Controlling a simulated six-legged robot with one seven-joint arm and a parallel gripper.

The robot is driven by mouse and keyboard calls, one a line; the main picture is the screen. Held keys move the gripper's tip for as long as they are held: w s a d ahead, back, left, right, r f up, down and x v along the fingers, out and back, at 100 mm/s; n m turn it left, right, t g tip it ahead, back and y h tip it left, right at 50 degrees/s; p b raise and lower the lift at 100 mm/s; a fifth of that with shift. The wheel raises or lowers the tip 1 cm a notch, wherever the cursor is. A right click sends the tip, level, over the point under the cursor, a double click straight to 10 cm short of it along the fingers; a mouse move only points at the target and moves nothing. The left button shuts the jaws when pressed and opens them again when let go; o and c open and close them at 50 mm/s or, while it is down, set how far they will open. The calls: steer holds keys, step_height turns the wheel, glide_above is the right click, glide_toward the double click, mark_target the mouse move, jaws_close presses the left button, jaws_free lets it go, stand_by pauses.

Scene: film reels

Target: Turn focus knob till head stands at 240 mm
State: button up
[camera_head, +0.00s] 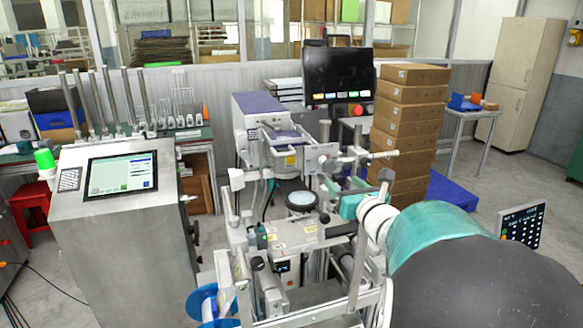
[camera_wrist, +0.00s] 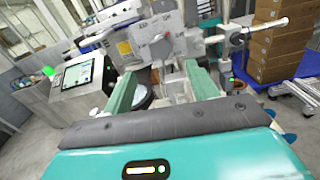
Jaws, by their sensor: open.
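A grey head unit with a purple top (camera_head: 262,125) stands over the machine in the middle of the body view. Its grey face with a yellow label (camera_wrist: 150,45) fills the top of the wrist view. I cannot tell for certain which part is the focus knob, and no millimetre reading is legible. My gripper (camera_wrist: 162,76) is open, its two teal fingers apart and pointing at the machine below the grey face. Nothing is visibly held between them. In the body view my gripper (camera_head: 350,204) is beside the machine, partly hidden by my wrist.
A thin rod with a pale end (camera_wrist: 268,27) juts right from the machine, above my right finger. A round lens-like disc (camera_head: 301,200) sits below the head. A steel cabinet with a screen (camera_head: 122,175) stands left. Stacked cartons (camera_head: 405,120) stand right behind, on a blue pallet.

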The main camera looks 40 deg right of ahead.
mark_target(330, 169)
steer(key=x, duration=1)
steer(key=shift+w, duration=0.2)
steer(key=shift+d, duration=0.1)
steer(key=c, duration=1)
